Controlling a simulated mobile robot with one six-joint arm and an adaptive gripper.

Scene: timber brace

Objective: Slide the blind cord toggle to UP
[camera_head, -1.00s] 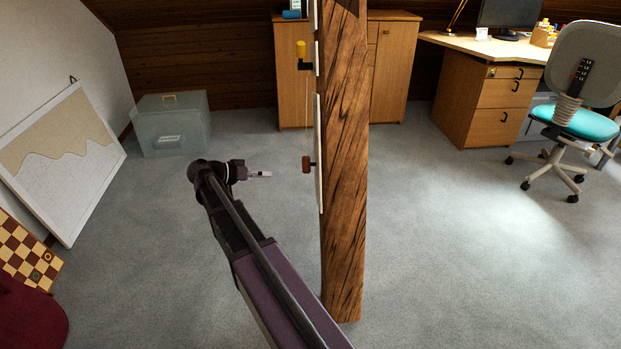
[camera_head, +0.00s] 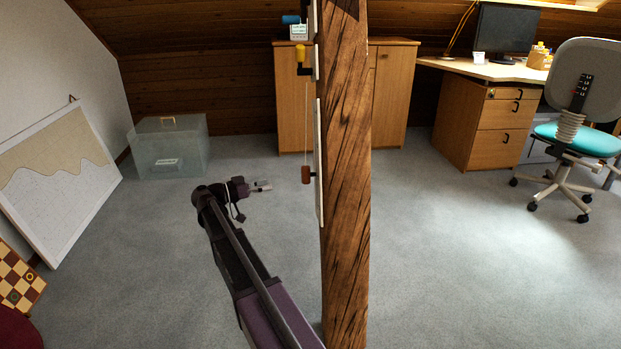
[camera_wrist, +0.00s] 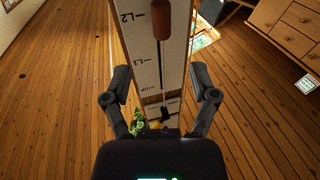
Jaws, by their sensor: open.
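The blind cord toggle (camera_head: 306,175) is a red-brown cylinder on a thin cord at the left side of the timber post. In the wrist view the toggle (camera_wrist: 163,22) is at the top, in front of a white marked board (camera_wrist: 177,62) with upside-down labels. L2 is the label nearest the toggle; L1 and a small, hard-to-read label lie lower in the picture. My gripper (camera_head: 263,185) is left of the toggle, apart from it and slightly lower in the picture. In the wrist view my gripper (camera_wrist: 160,85) is open, its fingers spread either side of the board, holding nothing.
The timber post (camera_head: 345,200) stands right of my arm. A yellow cylinder (camera_head: 300,53) on a black bracket is above the toggle. A clear box (camera_head: 170,150) and a leaning picture board (camera_head: 55,180) are at left. Carpet between them and the post is open.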

